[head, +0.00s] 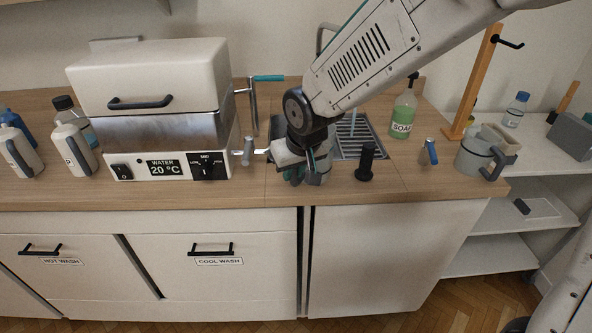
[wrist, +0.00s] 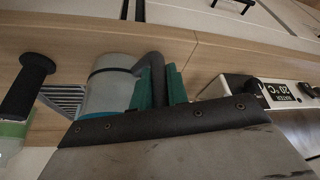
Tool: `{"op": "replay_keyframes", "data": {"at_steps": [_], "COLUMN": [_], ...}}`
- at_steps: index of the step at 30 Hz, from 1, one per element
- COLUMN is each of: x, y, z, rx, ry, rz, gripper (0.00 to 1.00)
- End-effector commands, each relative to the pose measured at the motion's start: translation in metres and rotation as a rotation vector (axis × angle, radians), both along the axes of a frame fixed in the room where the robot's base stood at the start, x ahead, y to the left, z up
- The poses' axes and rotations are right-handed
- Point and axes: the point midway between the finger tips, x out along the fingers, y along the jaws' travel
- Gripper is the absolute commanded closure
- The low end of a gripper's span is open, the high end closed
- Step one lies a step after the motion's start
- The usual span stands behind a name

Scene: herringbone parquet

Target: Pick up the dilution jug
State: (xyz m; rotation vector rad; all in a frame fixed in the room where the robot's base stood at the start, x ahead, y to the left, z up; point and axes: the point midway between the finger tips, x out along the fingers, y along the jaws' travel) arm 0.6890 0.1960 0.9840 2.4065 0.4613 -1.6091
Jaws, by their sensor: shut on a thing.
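A grey jug with a dark handle shows in the wrist view (wrist: 108,92), and part of it shows beneath my wrist in the head view (head: 321,168). My gripper (wrist: 161,85) has its green fingers on either side of the handle and is shut on it. I cannot tell whether the jug touches the worktop. My wrist hides much of it in the head view.
The water bath (head: 150,110) stands left of my gripper. A black upright grip (head: 366,160), a green soap bottle (head: 403,112) and the sink grid (head: 358,135) are close on the right. Another grey jug (head: 474,158) stands at the right end.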

Motion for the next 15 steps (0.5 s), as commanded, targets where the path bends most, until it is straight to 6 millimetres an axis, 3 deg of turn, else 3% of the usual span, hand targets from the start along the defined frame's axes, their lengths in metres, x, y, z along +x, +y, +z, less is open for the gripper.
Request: {"op": "replay_keyframes", "data": {"at_steps": [7, 15], "x": [-0.001, -0.062], "y": [0.0, -0.025], "z": [0.032, 0.035], "rx": [0.003, 0.002], "ry": [-0.003, -0.004], "rz": [-0.001, 0.001], "gripper": [1.0, 1.0]}}
